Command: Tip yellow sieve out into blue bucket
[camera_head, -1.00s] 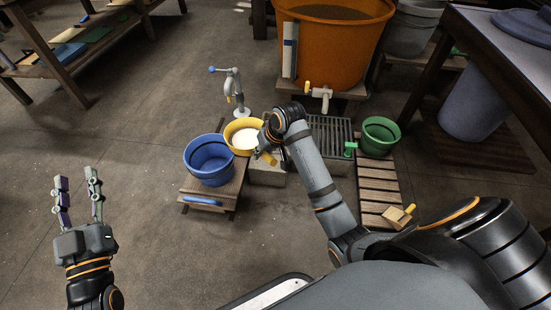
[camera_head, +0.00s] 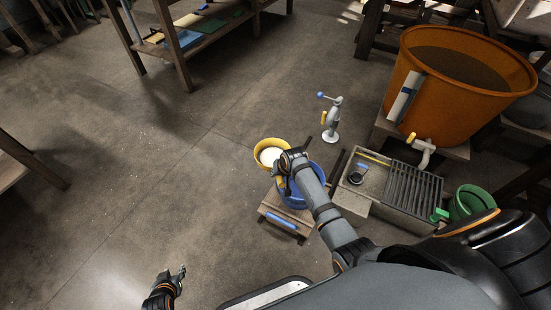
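The yellow sieve (camera_head: 259,147), with white stuff inside, is held up at the far left side of the blue bucket (camera_head: 317,172), overlapping its rim in the picture. It looks about level. My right gripper (camera_head: 284,179) is shut on the sieve's yellow handle, in front of the bucket; its fingers are mostly hidden. The bucket stands on a low wooden stand (camera_head: 270,207), partly covered by my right arm, and its inside is mostly hidden. My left gripper (camera_head: 180,272) is low at the left, away from both, seen side-on; its finger gap is unclear.
A grey stand with a blue knob (camera_head: 331,125) is behind the bucket. To the right are a stone trough with a grate (camera_head: 408,190), a green bucket (camera_head: 472,200) and a large orange tub (camera_head: 425,105). The floor at left is clear.

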